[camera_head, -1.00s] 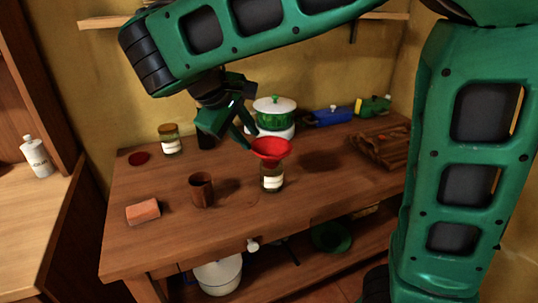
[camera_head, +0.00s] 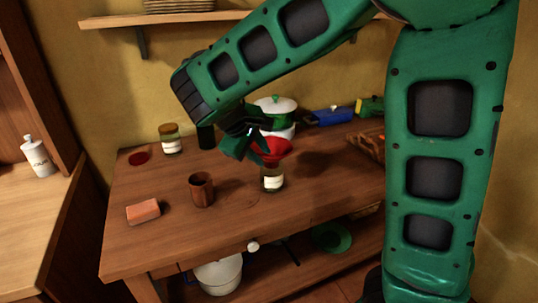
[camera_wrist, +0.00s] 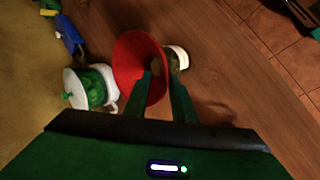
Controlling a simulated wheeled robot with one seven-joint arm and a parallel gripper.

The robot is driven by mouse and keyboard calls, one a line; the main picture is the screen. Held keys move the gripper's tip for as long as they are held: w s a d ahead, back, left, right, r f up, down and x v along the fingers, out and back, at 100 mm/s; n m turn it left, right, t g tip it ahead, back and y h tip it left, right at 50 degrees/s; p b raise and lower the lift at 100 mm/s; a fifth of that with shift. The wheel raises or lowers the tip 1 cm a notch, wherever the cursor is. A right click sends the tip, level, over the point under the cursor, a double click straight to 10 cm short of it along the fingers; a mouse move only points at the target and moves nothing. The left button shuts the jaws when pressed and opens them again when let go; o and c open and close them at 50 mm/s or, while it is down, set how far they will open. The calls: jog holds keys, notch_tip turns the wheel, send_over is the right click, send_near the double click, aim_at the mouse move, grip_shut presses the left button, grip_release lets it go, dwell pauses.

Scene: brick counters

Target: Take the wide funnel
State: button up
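The wide red funnel (camera_head: 277,149) sits mouth up on top of a glass jar (camera_head: 272,180) with a pale label on the wooden table. My gripper (camera_head: 262,153) is at the funnel's left side in the head view and covers part of its rim. In the wrist view the fingers of my gripper (camera_wrist: 161,82) are apart. One finger overlaps the inside of the red funnel (camera_wrist: 127,66) and the other lies to the right of its rim. I cannot tell whether either finger touches it. The jar (camera_wrist: 177,57) shows just beyond the funnel's rim.
A green pot with a white lid (camera_head: 276,105) stands behind the funnel. A brown cup (camera_head: 201,190), a sponge-like block (camera_head: 143,211) and a lidded jar (camera_head: 170,139) stand to the left. A blue object (camera_head: 329,117) lies at the back right. The front of the table is clear.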

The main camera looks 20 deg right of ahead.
grip_shut()
dwell(0.3)
